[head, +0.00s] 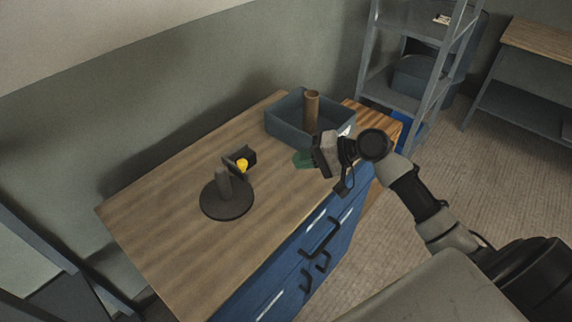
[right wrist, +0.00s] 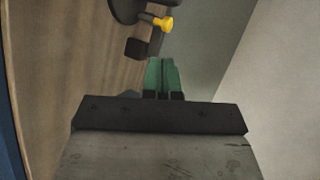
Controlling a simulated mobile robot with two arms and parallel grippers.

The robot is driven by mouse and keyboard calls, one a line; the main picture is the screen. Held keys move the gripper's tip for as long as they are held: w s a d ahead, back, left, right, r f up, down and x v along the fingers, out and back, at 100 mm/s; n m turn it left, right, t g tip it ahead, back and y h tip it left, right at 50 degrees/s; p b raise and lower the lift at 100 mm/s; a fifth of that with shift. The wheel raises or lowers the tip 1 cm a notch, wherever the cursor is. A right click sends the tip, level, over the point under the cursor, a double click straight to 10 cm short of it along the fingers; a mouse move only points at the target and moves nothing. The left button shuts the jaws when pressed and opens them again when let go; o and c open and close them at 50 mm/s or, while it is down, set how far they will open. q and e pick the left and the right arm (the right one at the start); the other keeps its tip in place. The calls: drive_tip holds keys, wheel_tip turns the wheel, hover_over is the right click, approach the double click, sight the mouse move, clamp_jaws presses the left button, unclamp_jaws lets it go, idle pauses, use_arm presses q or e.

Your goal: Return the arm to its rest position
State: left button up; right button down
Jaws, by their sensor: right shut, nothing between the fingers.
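My right gripper (head: 300,160) is shut and empty. It hangs above the right part of the wooden-topped cabinet (head: 150,210), with its arm coming in from the right. Its green fingertips (right wrist: 163,76) are together in the right wrist view. My left gripper is in neither view.
A dark round-based stand (head: 228,203) with a yellow knob (head: 242,164) is on the worktop, left of my right gripper. A grey-blue bin (head: 285,125) holding a brown cylinder (head: 311,110) stands behind the gripper. Grey shelving (head: 402,95) is at the back right. The left worktop is clear.

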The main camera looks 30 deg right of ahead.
drive_tip(key=s+a+f+n+g+h, duration=0.3)
drive_tip(key=s+a+f+n, duration=0.25)
drive_tip(key=s+f, duration=0.5)
drive_tip(key=s+a+f+n+g+h, duration=0.15)
drive_tip(key=s+n+h, duration=0.4)
drive_tip(key=s, duration=0.95)
wheel_tip(320, 180, down, 28)
drive_tip(key=s+m+g+h, duration=0.1)
drive_tip(key=g+h, duration=0.1)
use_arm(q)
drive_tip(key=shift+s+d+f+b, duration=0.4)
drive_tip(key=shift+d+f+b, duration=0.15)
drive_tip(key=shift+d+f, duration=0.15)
use_arm(e)
drive_tip(key=s+d+f, duration=0.2)
drive_tip(key=s+f, duration=1.3)
drive_tip(key=shift+s+d+g, duration=0.25)
drive_tip(key=shift+s+g, duration=0.05)
drive_tip(key=shift+g, duration=0.05)
